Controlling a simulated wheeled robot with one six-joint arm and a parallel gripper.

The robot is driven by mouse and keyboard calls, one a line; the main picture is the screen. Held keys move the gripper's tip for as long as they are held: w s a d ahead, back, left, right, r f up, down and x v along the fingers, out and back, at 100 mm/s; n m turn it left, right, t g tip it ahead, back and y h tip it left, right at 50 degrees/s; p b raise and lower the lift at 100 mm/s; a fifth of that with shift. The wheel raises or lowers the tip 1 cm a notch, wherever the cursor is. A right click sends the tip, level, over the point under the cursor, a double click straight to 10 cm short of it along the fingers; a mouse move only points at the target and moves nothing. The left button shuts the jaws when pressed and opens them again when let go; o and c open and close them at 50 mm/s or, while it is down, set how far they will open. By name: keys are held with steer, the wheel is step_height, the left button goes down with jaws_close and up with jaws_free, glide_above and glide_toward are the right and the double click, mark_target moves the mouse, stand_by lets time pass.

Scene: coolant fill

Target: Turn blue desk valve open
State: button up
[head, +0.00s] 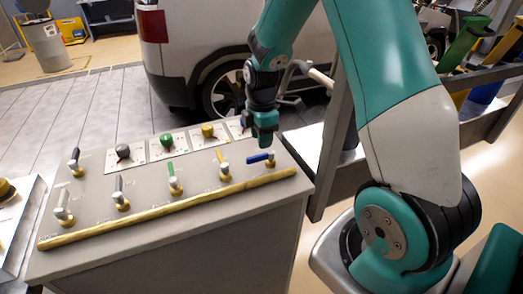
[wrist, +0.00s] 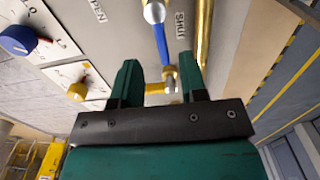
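The blue valve lever (head: 260,157) is at the right end of the grey desk (head: 200,215). In the head view it points left from its hub. The wrist view shows the blue lever (wrist: 162,42) running down from a pale hub, with a label reading SHUT to its right. My gripper (head: 265,140) is just above the lever, pointing down. In the wrist view my gripper (wrist: 159,62) is open, with the lever's end lined up between the two fingertips. I cannot tell whether either finger touches it.
The yellow-levered valve (head: 223,163) is left of the blue one and shows between my fingers in the wrist view. The green valve (head: 173,178) and several grey ones stand farther left. Dials line the back, including a yellow knob (head: 208,130). A brass-coloured rail (head: 170,208) runs along the front.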

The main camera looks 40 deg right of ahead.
mark_target(262, 154)
step_height(262, 154, down, 6)
steer(key=shift+f+p, duration=0.1)
steer(key=shift+p, duration=0.25)
jaws_close()
